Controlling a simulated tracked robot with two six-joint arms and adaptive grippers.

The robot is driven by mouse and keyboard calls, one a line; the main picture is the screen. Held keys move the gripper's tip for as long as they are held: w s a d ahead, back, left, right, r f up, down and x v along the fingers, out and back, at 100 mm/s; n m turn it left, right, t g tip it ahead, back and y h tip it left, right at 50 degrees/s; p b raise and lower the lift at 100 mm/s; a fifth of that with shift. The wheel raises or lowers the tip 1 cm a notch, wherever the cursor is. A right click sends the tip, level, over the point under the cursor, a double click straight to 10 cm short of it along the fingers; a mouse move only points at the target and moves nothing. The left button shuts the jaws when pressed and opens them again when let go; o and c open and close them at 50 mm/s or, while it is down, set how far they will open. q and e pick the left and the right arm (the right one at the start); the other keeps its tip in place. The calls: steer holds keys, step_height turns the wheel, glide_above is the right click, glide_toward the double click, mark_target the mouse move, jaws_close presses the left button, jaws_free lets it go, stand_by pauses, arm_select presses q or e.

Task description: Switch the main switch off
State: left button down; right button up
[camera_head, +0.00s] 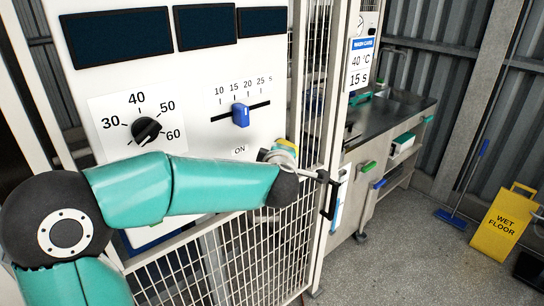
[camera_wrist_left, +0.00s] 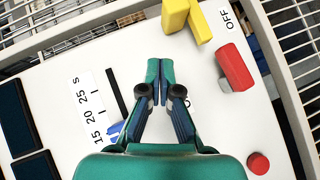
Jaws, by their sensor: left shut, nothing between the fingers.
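The white control panel (camera_head: 190,75) fills the left of the head view. In the wrist view, a red block-shaped handle (camera_wrist_left: 236,68) stands out from the panel near the OFF label (camera_wrist_left: 229,18). Yellow parts (camera_wrist_left: 186,17) sit beside it at the top edge. I cannot tell for certain which part is the main switch. My left gripper (camera_wrist_left: 159,66) is shut and empty over the panel, left of the red handle and apart from it in the picture. It partly covers the ON label, which shows clearly in the head view (camera_head: 240,150). My right gripper is not in view.
The panel also carries a black dial (camera_head: 146,130), a blue slider (camera_head: 240,115) and a red button (camera_wrist_left: 258,163). A white wire-mesh fence (camera_head: 250,255) is below and beside it. A sink counter (camera_head: 400,105) and yellow wet-floor sign (camera_head: 502,222) stand right.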

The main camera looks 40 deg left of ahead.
arm_select(q)
steer(key=shift+s+d+r, duration=0.2)
steer(key=shift+d+r, duration=0.4)
steer(key=shift+s+d+r, duration=0.15)
steer(key=shift+d+r, duration=0.4)
steer(key=shift+r, duration=0.05)
